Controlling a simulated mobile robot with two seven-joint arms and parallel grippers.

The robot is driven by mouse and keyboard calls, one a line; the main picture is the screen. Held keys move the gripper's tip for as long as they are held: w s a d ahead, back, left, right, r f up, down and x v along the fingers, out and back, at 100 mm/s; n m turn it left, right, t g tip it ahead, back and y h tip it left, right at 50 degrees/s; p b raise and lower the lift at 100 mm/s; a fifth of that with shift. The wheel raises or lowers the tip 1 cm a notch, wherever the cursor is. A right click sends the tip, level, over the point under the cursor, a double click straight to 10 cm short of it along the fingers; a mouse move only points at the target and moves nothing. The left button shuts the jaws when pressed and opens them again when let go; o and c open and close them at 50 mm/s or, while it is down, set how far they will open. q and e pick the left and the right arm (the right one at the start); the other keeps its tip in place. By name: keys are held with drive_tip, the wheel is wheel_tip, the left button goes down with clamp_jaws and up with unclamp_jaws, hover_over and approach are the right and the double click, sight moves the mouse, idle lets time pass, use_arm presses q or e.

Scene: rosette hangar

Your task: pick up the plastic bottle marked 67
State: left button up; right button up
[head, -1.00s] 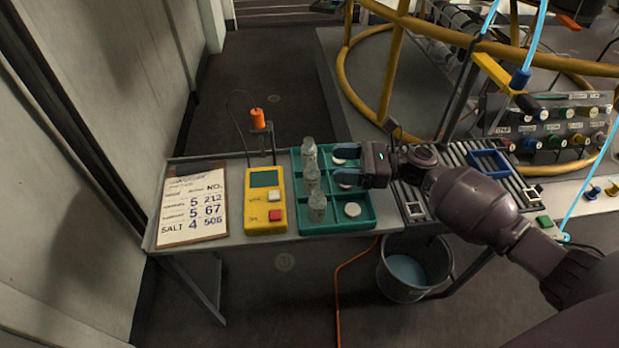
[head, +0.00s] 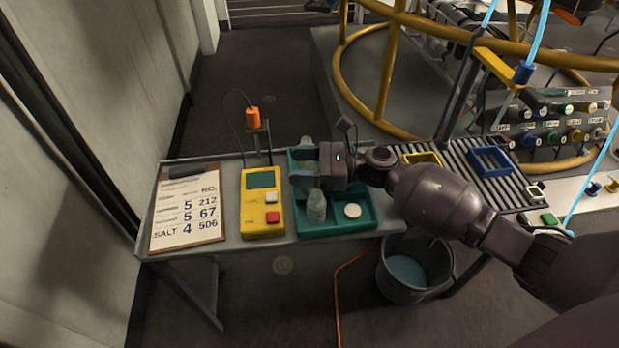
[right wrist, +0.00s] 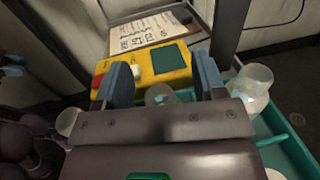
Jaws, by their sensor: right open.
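My right gripper (head: 300,166) is open over the teal tray (head: 350,228), its blue fingers pointing left in the head view. One clear plastic bottle (head: 316,208) stands upright at the tray's front, just beyond the near finger. In the right wrist view a bottle (right wrist: 160,95) shows between the two open fingers (right wrist: 163,75); the fingers do not close on it. Another bottle (right wrist: 255,87) stands outside the right finger, and a third pale round top (right wrist: 68,121) shows outside the left one. I cannot read the number 67 on any bottle. My left gripper is not in view.
A yellow meter (head: 262,217) and a clipboard list (head: 187,213) lie left of the tray. A white round lid (head: 353,211) sits in the tray. A slatted rack with a blue frame (head: 490,161) is at right. A bucket (head: 413,275) stands below the table.

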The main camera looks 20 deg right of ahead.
drive_tip(key=c, duration=1)
drive_tip(key=shift+c, duration=0.3)
